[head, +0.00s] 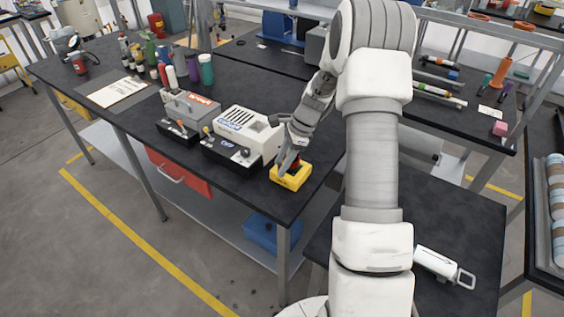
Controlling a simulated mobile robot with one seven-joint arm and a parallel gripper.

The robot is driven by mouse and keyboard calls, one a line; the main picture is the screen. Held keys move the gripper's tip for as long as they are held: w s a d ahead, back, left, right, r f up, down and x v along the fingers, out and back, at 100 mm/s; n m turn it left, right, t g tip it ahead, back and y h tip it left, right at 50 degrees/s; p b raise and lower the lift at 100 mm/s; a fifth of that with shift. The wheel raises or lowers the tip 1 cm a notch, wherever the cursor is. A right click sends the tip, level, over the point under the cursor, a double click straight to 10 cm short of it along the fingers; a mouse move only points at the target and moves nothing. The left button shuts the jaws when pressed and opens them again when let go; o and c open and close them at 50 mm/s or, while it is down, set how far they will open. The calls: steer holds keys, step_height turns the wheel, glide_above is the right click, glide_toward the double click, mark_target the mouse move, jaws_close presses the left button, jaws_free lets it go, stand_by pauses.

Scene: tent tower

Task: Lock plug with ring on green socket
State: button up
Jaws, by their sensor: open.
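My gripper (286,165) is open and points down at a yellow box (291,178) at the near right corner of the long dark bench. A small red part (296,163) shows on top of the box, close beside the fingers. I cannot tell whether the fingers touch it. I cannot make out a green socket or tell which part is the plug with a ring; the gripper partly covers the top of the box.
A white-topped device (240,132) and a grey device (188,108) stand left of the box. Bottles (206,70) and a paper sheet (118,92) are farther back. A white piece with a grey loop (440,266) is on the lower right table.

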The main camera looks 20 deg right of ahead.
jaws_close()
